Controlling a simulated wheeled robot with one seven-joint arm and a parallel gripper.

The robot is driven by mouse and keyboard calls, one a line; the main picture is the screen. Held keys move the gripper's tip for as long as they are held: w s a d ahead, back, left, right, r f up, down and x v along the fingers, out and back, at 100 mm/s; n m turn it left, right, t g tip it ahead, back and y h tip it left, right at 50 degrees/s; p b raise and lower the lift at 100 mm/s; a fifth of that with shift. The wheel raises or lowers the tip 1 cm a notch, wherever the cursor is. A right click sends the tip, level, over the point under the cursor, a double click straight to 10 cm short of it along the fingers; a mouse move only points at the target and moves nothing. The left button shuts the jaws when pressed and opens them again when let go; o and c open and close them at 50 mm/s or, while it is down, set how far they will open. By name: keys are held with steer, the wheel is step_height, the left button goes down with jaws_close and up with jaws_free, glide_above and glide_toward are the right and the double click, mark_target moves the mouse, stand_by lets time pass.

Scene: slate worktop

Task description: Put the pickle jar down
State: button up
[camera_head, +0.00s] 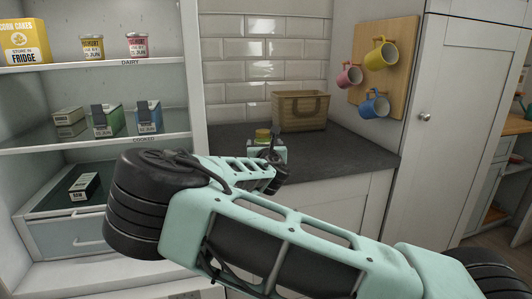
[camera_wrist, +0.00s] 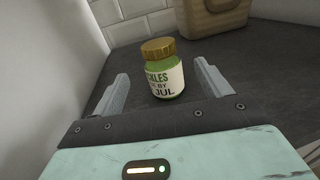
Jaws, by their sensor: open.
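The pickle jar (camera_wrist: 165,74) has a gold lid, green contents and a pale label. It stands upright on the dark slate worktop (camera_wrist: 228,58). In the wrist view it is between and slightly beyond the two fingers of my gripper (camera_wrist: 160,90), with a gap on each side. My gripper is open and not touching the jar. In the head view the jar's lid (camera_head: 263,134) shows above my gripper (camera_head: 272,152), and its lower part is hidden behind my wrist.
A woven basket (camera_head: 300,111) stands behind the jar against the tiled wall. Mugs hang on a wooden board (camera_head: 385,68) at the right. An open fridge (camera_head: 110,138) with food on its shelves is at the left. The worktop to the right of the jar (camera_head: 345,148) is clear.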

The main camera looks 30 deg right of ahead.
steer(key=v, duration=0.6)
steer(key=shift+s+a, duration=0.1)
steer(key=shift+s, duration=0.1)
